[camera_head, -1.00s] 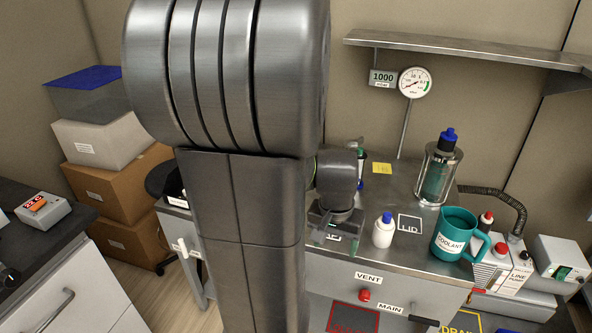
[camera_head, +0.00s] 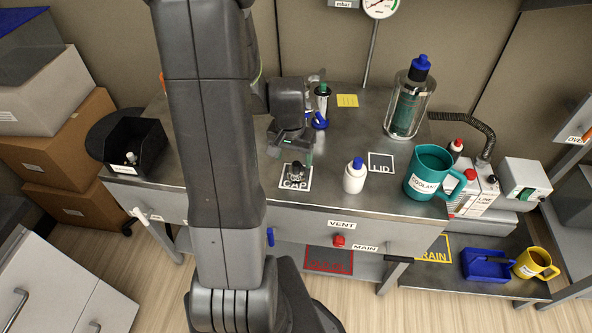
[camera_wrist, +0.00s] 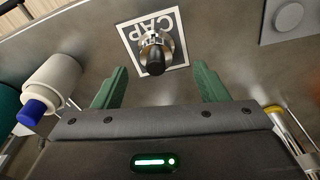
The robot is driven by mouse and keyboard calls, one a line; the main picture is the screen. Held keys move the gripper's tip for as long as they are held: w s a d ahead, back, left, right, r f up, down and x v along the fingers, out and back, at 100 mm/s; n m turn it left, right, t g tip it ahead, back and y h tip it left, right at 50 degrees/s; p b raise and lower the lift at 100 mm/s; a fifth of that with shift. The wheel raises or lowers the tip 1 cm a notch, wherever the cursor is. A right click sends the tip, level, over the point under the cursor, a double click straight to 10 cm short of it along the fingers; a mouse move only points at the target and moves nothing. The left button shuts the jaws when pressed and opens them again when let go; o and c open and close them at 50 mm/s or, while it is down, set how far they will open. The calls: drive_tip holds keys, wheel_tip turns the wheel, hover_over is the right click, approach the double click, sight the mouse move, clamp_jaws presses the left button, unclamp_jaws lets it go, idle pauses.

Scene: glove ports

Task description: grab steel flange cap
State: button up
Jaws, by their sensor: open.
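The steel flange cap (camera_head: 296,170) sits on the white-outlined CAP square (camera_head: 286,185) near the front of the steel bench. In the wrist view the cap (camera_wrist: 164,44) is a round metal piece with a dark knob, upright inside the CAP outline (camera_wrist: 126,35). My gripper (camera_head: 293,151) is just behind the cap in the head view. In the wrist view its green fingers (camera_wrist: 160,76) are spread apart and empty, with the cap just beyond the tips, roughly centred between them. The fingers do not appear to touch it.
A white bottle with a blue cap (camera_head: 355,178) stands right of the CAP square. Further right are the LID square (camera_head: 381,163), a teal COOLANT mug (camera_head: 428,173) and a glass cylinder (camera_head: 409,102). A black bin (camera_head: 136,148) sits at the left end.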

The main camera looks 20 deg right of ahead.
sight(297, 164)
drive_tip(key=shift+w+d+f, duration=0.1)
drive_tip(key=shift+d+f, duration=0.1)
drive_tip(key=shift+f, duration=0.55)
drive_tip(key=shift+d+f, duration=0.2)
drive_tip(key=shift+f, duration=0.55)
drive_tip(key=shift+w+d+f, duration=0.1)
drive_tip(key=shift+d+f, duration=0.1)
drive_tip(key=shift+f, duration=1.25)
